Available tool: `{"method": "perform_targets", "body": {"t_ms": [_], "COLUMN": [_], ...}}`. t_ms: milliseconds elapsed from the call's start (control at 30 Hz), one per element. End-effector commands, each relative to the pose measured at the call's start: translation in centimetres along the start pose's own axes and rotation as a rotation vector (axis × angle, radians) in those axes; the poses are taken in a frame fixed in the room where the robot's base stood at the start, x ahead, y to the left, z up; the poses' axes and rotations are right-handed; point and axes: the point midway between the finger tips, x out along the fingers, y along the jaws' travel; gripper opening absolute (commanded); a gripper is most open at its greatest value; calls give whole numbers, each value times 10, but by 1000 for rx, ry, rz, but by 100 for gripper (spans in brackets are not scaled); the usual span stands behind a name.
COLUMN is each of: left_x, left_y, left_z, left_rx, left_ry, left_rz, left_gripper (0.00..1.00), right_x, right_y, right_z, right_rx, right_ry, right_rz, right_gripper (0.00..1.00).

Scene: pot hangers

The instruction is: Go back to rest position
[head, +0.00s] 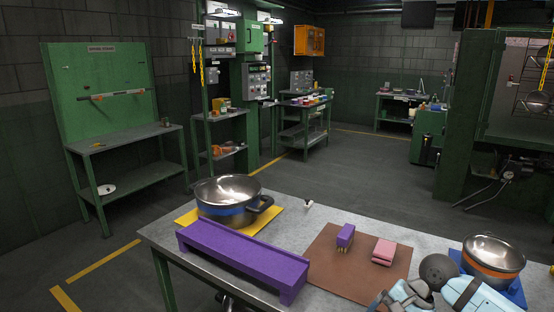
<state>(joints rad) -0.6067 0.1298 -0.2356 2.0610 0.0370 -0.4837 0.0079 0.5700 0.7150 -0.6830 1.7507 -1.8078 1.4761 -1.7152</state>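My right arm (475,297) shows at the bottom right as light blue and white links with a dark grey round joint. Its gripper end (380,299) is at the bottom edge, partly cut off, by the front of the brown mat (325,265); I cannot tell whether it is open or shut. My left gripper is not in view. A steel pot with a blue band (228,198) stands on a yellow mat (268,214) on the table. A steel pot with an orange band (493,258) stands on a blue mat (516,296), just behind my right arm.
The grey table (300,225) holds a long purple block (243,258), a purple brush (345,236), a pink block (383,251) and a small white item (308,203). A green workbench (125,160) stands at the back left.

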Motion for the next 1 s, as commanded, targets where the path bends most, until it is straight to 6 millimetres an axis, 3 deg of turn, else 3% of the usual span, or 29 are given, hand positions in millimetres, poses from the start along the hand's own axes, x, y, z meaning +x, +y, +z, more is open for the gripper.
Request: {"method": "perform_targets", "body": {"t_ms": [33,133,200,300,367,467,600,633,800,1000], "left_x": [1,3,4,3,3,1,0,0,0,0], "left_y": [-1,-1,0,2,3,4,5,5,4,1], "left_z": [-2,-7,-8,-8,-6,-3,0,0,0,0], "left_rx": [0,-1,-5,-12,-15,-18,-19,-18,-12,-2], "left_ry": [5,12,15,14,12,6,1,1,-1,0], "left_rz": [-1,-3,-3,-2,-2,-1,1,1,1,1], "left_gripper": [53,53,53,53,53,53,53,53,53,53], "right_x": [22,51,59,57,53,52,71,78,126,176], "right_y": [-6,-23,-35,-47,-49,-40,1,13,84,155], "right_z": [26,81,115,145,152,145,118,112,102,122], "right_rx": [80,332,564,950,1199,1640,2273,-2232,-1726,-1263], "right_ry": [-114,-397,-628,-980,-1196,-1557,-2058,2007,1520,1110], "right_rz": [-80,-261,-373,-485,-524,-538,-461,401,123,-45], "right_gripper": [93,93,93,93,93,93,93,93,93,93]}}
